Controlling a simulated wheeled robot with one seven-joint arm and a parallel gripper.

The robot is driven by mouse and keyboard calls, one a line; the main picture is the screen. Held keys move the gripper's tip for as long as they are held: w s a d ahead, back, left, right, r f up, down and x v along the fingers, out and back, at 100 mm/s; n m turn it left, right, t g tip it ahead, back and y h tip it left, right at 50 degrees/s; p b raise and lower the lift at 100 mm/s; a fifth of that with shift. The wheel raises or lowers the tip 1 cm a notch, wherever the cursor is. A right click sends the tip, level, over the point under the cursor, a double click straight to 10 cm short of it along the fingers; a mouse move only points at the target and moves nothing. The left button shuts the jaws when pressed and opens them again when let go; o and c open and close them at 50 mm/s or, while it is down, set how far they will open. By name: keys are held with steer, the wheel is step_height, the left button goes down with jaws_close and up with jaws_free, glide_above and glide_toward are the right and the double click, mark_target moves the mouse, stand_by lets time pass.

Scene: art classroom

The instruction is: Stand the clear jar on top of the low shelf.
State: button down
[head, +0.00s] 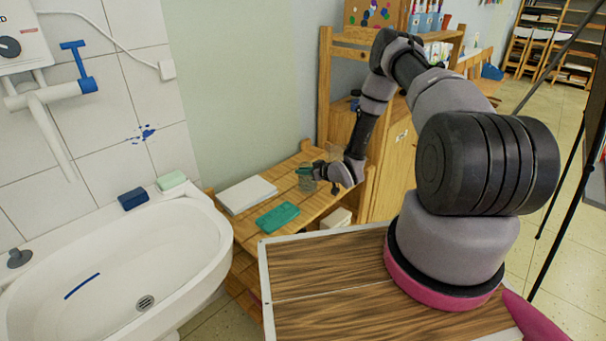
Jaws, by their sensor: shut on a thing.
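The clear jar (307,183) is small, see-through and greenish in the head view. It is at the end of my arm, over the top of the low wooden shelf (318,207). My gripper (314,173) reaches in from the right and is shut on the jar. The jar looks about upright. I cannot tell whether its bottom touches the shelf top. My gripper's fingers are small and partly hidden.
White paper (247,195) and a green case (278,217) lie on the shelf top, left of the jar. A white sink (130,270) stands at left. A taller wooden cabinet (395,170) stands behind my arm. Some bare slats show around the jar.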

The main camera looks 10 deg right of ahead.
steer(key=shift+f, duration=0.45)
steer(key=c, duration=0.8)
jaws_free()
steer(key=shift+f, duration=0.1)
